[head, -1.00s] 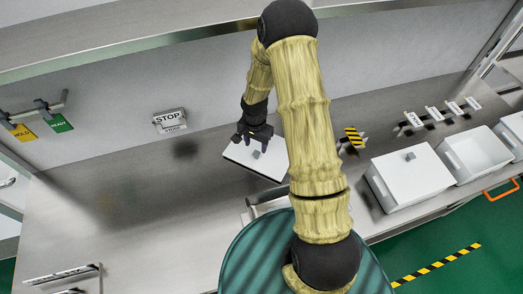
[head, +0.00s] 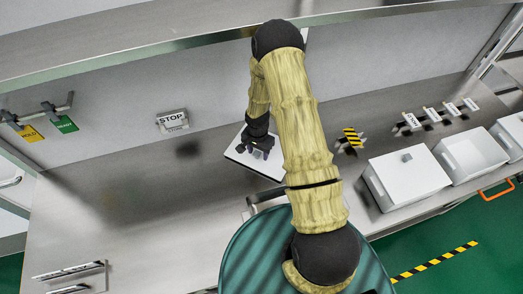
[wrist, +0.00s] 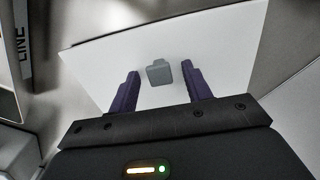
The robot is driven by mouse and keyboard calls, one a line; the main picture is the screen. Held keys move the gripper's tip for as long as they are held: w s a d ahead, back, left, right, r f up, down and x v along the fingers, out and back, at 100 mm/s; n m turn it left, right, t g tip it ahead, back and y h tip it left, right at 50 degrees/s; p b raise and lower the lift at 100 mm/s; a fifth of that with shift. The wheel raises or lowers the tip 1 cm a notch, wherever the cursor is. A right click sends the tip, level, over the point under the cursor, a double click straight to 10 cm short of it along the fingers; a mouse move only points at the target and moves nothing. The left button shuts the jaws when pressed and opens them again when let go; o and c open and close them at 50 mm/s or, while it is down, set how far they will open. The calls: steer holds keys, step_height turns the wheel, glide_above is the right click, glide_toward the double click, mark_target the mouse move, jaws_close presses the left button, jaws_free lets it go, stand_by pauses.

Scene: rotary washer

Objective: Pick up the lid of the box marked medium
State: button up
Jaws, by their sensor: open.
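A white lid (head: 238,153) lies on the steel counter, partly hidden by my arm in the head view. It also shows in the wrist view (wrist: 215,50) with a small grey knob (wrist: 159,72) on its top. My gripper (head: 256,151) is over the lid; in the wrist view its two purple fingers (wrist: 159,85) are apart, one on each side of the knob, with nothing clamped. I cannot tell which box the lid belongs to; no "medium" marking is readable.
A lidded white box (head: 407,177) and an open white box (head: 473,155) stand at the right. A STOP sign (head: 172,120) is on the back wall. Striped yellow-black piece (head: 352,137) stands right of my arm.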

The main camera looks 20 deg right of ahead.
steer(key=shift+s, duration=0.1)
steer(key=c, duration=0.3)
steer(key=shift+a, duration=0.1)
jaws_close()
steer(key=shift+r, duration=0.1)
steer(key=shift+w+r+b, duration=0.2)
steer(key=shift+r+b, duration=0.1)
steer(key=shift+r, duration=0.15)
step_height(320, 180, up, 9)
steer(key=b, duration=0.2)
steer(key=shift+b, duration=0.4)
steer(key=shift+s, duration=0.2)
